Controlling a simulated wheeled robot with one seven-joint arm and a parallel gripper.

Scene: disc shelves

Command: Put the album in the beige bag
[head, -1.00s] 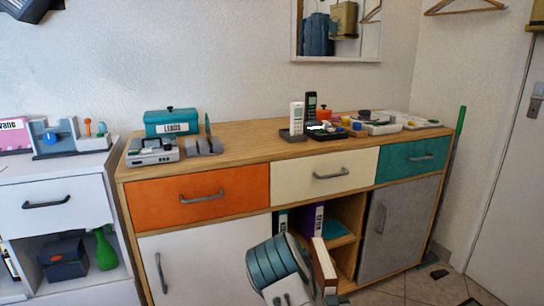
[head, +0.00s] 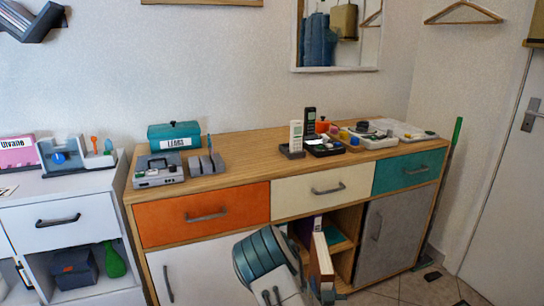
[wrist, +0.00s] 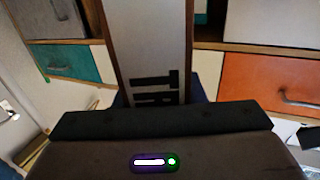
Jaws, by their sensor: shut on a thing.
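The album (head: 322,262) stands upright in front of the sideboard in the head view, with a pale spine and a brown cover. The wrist view shows its pale spine with dark lettering (wrist: 150,50). My gripper (head: 326,292) is shut on its lower part. The fingertips are largely hidden by the album and the dark gripper body (wrist: 160,125). A tan item at the top right edge (head: 539,28) may be the beige bag, but it is cut off. A beige bag also appears in the mirror (head: 344,20).
The wooden sideboard (head: 240,155) has coloured drawers and open shelves behind the album. Devices and a teal box (head: 174,134) stand on it. A white cabinet (head: 60,192) is at left. A hanger (head: 463,14) is on the wall, and a door (head: 508,165) is at right.

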